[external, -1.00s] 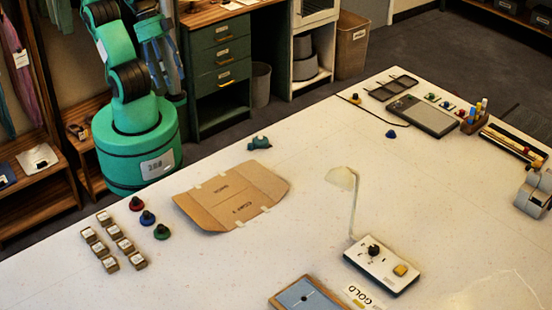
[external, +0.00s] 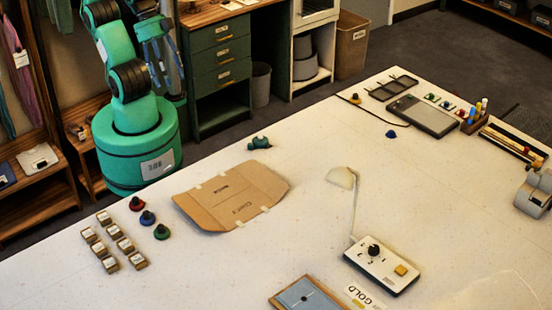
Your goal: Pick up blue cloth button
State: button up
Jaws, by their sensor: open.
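A small dark blue round piece (external: 391,134) lies alone on the white table toward the back right, below the thin black cord. Another blue knob-like piece (external: 148,217) stands at the left, between a red one (external: 137,203) and a green one (external: 162,231). I cannot tell from this view which is the cloth button. My gripper (external: 162,78) hangs beside my arm beyond the table's far left edge, well away from both blue pieces. It is open, with nothing visible in it.
An open cardboard folder (external: 232,197) and a teal item (external: 260,143) lie on the table (external: 300,235). Several small boxes (external: 114,241) sit at left. A lamp (external: 352,205) rises mid-table by a control box (external: 381,264). A dark tablet (external: 422,116) lies at the back right.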

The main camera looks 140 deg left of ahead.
dwell(0.4)
jog(key=c, duration=0.4)
jog(key=shift+r, duration=0.1)
